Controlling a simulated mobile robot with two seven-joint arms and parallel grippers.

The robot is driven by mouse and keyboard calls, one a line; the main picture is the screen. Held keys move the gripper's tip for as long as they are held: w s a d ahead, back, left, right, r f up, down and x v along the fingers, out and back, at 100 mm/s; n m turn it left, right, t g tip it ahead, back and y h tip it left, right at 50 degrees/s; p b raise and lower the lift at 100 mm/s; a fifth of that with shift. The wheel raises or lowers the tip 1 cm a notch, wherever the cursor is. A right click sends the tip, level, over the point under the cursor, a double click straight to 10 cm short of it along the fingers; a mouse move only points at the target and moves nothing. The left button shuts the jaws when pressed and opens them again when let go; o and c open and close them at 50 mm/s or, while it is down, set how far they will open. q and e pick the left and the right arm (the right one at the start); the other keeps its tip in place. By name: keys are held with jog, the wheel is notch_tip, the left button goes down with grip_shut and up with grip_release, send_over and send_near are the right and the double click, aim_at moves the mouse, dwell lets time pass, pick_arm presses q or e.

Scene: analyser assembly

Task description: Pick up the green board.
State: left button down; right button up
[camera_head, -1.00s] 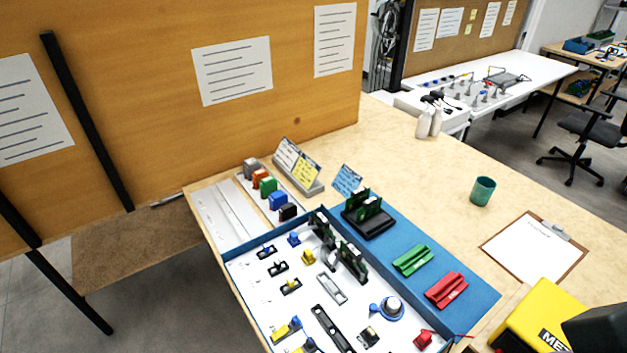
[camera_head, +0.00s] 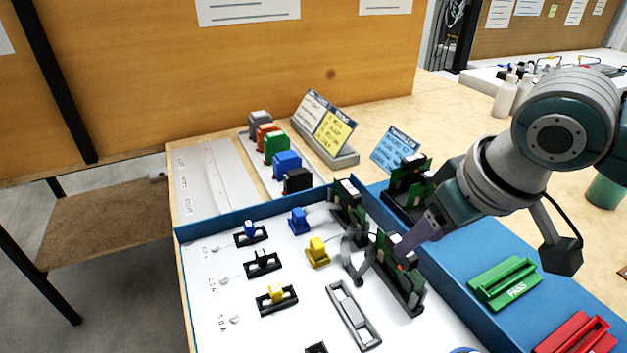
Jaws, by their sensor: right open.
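A green board (camera_head: 401,283) stands upright in a dark holder in the white-floored tray (camera_head: 205,330). A second green board (camera_head: 346,207) stands upright in the tray farther back. More green boards (camera_head: 411,172) stand in a black rack on the blue surface beside the tray. My right gripper (camera_head: 400,250) comes in from the right. It is open, with its fingers at the upper edge of the nearer tray board; I cannot tell whether they touch it. A grey curved part beside that board is hard to make out. My left gripper is not in view.
Blue and yellow parts sit in black holders (camera_head: 277,299) in the tray. A green PASS holder (camera_head: 505,283) and a red one (camera_head: 577,336) lie on the blue surface. Coloured blocks (camera_head: 277,147) and a card stand (camera_head: 327,132) are behind the tray. A wooden panel rises behind.

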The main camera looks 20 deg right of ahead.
aim_at(397, 262)
jog(key=b+x, duration=0.1)
jog(key=x, duration=0.2)
jog(key=shift+s+a+f, duration=0.1)
jog(key=shift+a+f, duration=0.05)
jog(key=shift+f, duration=0.1)
jog(key=b+x, duration=0.2)
jog(key=x, duration=0.3)
jog(key=shift+f, duration=0.15)
grip_shut()
